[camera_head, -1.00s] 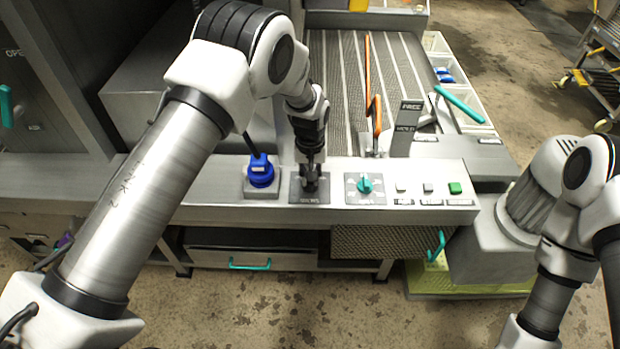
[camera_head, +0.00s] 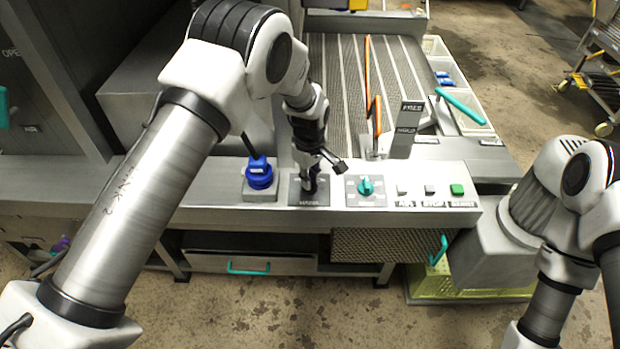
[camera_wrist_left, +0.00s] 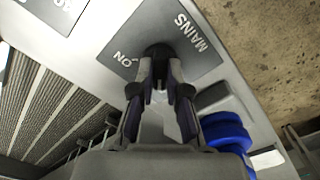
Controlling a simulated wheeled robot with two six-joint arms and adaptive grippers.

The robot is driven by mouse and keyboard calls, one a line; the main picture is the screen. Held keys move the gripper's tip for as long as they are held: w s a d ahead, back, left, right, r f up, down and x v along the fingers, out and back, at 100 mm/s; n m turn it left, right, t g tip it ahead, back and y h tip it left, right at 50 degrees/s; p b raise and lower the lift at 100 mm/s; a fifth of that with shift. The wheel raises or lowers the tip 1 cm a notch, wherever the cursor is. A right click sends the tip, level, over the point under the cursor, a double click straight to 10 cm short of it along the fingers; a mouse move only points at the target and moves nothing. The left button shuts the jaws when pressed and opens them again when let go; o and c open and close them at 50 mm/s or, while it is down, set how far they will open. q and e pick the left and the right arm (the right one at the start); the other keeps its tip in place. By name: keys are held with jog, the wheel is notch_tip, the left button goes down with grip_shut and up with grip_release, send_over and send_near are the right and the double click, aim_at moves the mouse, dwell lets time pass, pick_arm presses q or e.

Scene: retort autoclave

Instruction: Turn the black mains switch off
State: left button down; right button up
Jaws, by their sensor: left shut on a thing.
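The black mains switch (camera_wrist_left: 157,52) stands on a dark grey plate (camera_wrist_left: 185,25) lettered MAINS and ON in the left wrist view. My left gripper (camera_wrist_left: 160,88) is shut on the switch, with a finger on either side of it. In the head view the left gripper (camera_head: 309,185) comes down onto the mains plate (camera_head: 318,202) on the front panel and hides most of the switch. The switch's exact setting cannot be read. My right arm is at the right edge of the head view, its gripper out of frame.
A blue plug (camera_head: 259,173) sits just left of the switch. A teal rotary knob (camera_head: 366,186) and several push buttons, one a green button (camera_head: 457,189), lie to the right. An upright lever marker (camera_head: 407,130) stands behind the panel. A slatted conveyor bed (camera_head: 345,70) extends behind.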

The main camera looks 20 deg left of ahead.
pick_arm(q)
jog(key=shift+s+f, duration=0.15)
jog(key=shift+f, duration=0.05)
dwell(0.3)
jog(key=c, duration=1.4)
grip_release()
jog(key=shift+o, duration=1.2)
jog(key=shift+a, duration=0.1)
notch_tip(320, 180, up, 12)
jog(key=shift+w, duration=0.2)
